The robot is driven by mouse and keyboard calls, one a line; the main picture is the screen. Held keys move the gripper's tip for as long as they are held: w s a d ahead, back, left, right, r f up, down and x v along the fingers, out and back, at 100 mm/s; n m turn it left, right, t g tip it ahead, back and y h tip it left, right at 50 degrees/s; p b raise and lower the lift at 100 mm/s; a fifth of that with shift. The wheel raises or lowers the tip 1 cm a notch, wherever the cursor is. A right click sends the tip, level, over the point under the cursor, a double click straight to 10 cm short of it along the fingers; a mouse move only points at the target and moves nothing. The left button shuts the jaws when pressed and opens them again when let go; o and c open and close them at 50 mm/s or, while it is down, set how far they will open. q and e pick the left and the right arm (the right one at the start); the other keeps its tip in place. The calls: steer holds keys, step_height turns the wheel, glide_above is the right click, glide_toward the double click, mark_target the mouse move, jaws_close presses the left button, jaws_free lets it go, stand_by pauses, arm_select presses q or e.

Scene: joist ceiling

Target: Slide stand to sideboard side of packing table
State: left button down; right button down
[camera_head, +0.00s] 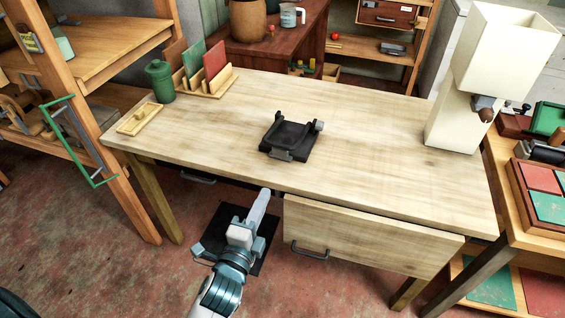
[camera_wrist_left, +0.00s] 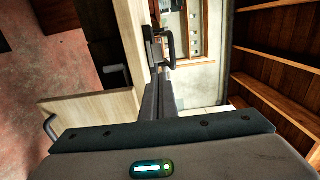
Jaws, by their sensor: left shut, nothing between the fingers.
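The black stand (camera_head: 288,138) lies on the pale wooden packing table (camera_head: 370,130), near the middle of its top. It looks low and flat, with a raised frame and a small grey knob at its right. My left gripper (camera_head: 264,193) is shut and empty, in front of the table's near edge and apart from the stand. In the left wrist view its fingers (camera_wrist_left: 165,92) lie together, pointing toward a dark looped part that looks like the stand (camera_wrist_left: 160,45). My right gripper is not in view.
A green canister (camera_head: 159,82), a card rack (camera_head: 208,88) and a small wooden tray (camera_head: 139,119) occupy the table's left end. A white lamp (camera_head: 455,120) stands at the right end. A drawer (camera_head: 365,243) sticks out in front. A red-brown cabinet (camera_head: 262,52) stands behind.

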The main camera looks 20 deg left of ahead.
mark_target(284, 154)
arm_select(q)
steer(key=shift+w, duration=0.15)
